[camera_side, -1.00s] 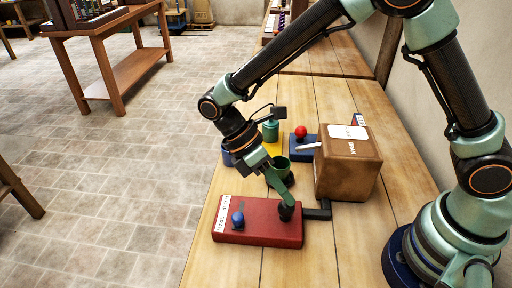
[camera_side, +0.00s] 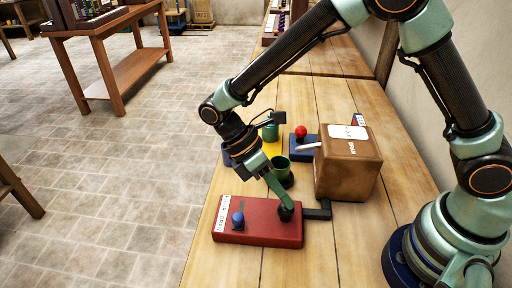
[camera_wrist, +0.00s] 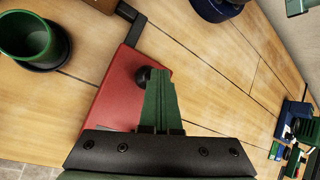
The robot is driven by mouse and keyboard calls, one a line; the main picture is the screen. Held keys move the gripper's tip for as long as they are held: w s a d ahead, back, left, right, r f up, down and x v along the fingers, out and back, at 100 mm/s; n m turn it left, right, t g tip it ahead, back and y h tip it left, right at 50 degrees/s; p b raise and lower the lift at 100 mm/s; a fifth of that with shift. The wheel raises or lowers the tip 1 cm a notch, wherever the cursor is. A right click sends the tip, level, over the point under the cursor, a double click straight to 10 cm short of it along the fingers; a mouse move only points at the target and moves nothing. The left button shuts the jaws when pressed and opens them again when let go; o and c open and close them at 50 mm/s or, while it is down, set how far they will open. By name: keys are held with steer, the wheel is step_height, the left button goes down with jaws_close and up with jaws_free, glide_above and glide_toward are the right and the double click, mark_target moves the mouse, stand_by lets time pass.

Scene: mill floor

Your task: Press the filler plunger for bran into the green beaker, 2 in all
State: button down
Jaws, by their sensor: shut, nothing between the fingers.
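The green beaker (camera_side: 279,167) stands upright on a dark round base behind the red box; it also shows in the wrist view (camera_wrist: 24,38), where its visible inside looks empty. The red box (camera_side: 262,232) has a white label, a blue knob (camera_side: 238,218) and a black knob (camera_side: 286,215). The brown box (camera_side: 350,172) marked BRAN stands to the right, with a dark bar running from it to the red box. My gripper (camera_side: 284,203) is shut and empty, its tips at the top of the black knob, partly covering it. I cannot tell how far the knob is down.
A blue box (camera_side: 305,154) with a red ball (camera_side: 301,131) and a pale rod stands behind the beaker. A green container (camera_side: 270,132) is farther back. The bench front at right of the red box is bare wood. The bench's left edge is near the red box.

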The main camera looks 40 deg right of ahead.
mark_target(282, 206)
steer(key=shift+f, duration=0.3)
steer(key=shift+r, duration=0.1)
stand_by(0.4)
steer(key=shift+r, duration=1.25)
steer(key=shift+r, duration=2.5)
step_height(282, 206, up, 4)
steer(key=shift+f, duration=0.1)
stand_by(0.5)
steer(key=shift+f, duration=0.1)
